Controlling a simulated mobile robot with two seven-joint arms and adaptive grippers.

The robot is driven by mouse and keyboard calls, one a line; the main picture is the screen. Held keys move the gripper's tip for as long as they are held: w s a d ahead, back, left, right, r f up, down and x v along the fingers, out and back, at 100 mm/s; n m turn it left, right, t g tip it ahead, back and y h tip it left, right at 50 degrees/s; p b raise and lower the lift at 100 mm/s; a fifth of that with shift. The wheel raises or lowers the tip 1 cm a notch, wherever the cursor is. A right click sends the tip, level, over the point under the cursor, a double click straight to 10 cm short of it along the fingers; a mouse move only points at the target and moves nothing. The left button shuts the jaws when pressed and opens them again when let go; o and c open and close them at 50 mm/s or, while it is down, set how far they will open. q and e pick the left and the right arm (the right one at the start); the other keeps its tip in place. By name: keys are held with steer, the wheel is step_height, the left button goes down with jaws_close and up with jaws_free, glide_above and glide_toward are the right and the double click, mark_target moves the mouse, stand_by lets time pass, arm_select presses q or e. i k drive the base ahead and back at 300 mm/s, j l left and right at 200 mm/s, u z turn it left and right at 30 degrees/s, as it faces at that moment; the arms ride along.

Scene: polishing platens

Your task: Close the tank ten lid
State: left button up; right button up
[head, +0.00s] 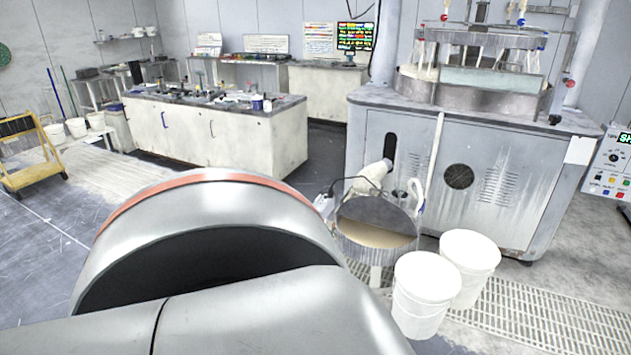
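A round metal tank (372,252) stands on the floor in front of the grey polishing machine, just beyond my arm. A dark grey half-round lid plate (378,213) covers its back part. Tan contents (372,236) show in its front half, so the tank is partly open. I read no number on it, so I cannot tell whether it is tank ten. A large silver link of my arm with an orange ring fills the lower left and hides the tank's left lower side. I make out neither gripper.
Two white buckets (424,290) (470,262) stand right of the tank, by a floor grating (550,318). The polishing machine (480,170) rises behind, with a white pipe (374,172) near the tank. A workbench (215,135) and yellow cart (32,155) stand left. Floor between them is clear.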

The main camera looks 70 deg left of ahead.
mark_target(369, 210)
steer(key=u, duration=1.9)
steer(key=i+j+z, duration=0.1)
steer(key=i+j, duration=0.65)
steer(key=i, duration=0.3)
steer(key=i+j+z, duration=0.1)
steer(key=i+j, duration=0.7)
steer(key=i, duration=0.25)
steer(key=i+j+z, duration=0.1)
steer(key=i+j, duration=0.8)
steer(key=i, duration=0.1)
